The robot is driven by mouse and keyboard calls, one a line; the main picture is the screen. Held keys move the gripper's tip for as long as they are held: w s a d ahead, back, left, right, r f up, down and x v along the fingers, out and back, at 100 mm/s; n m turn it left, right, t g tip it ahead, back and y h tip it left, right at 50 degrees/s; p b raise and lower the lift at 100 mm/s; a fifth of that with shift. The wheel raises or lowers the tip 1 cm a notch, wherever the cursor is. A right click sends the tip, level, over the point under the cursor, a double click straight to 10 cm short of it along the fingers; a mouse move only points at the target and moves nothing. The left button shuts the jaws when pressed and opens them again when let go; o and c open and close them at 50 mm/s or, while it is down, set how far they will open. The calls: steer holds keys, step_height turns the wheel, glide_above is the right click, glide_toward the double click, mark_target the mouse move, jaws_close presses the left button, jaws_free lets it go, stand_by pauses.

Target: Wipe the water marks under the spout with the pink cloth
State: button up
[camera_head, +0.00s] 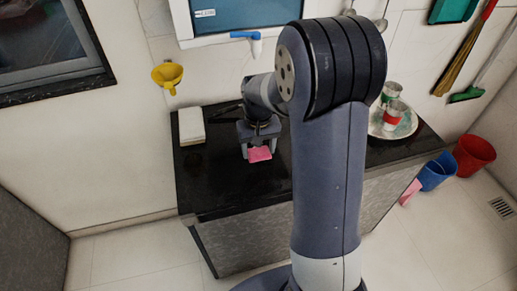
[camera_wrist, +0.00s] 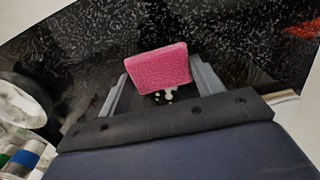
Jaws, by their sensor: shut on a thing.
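The pink cloth (camera_head: 260,154) is a small folded block in my gripper (camera_head: 258,150), over the black counter (camera_head: 220,194). In the wrist view the cloth (camera_wrist: 158,66) sits between the two grey fingers, and my gripper (camera_wrist: 160,78) is shut on it. I cannot tell whether the cloth touches the counter. A few white spots (camera_wrist: 166,95) show just below the cloth between the fingers; I cannot tell whether they are water marks or glints. A blue and white tap (camera_head: 250,37) is on the back wall under a blue panel. No clay pot can be made out.
A white block (camera_head: 191,126) stands at the counter's back left. A metal tray (camera_head: 391,130) with cups is on the right, partly behind my arm. A yellow funnel (camera_head: 167,76) hangs on the wall. Blue (camera_head: 436,173) and red (camera_head: 474,155) buckets stand on the floor right of the counter.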

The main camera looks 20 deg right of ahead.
steer(key=shift+r+p, duration=0.75)
steer(key=shift+r, duration=0.55)
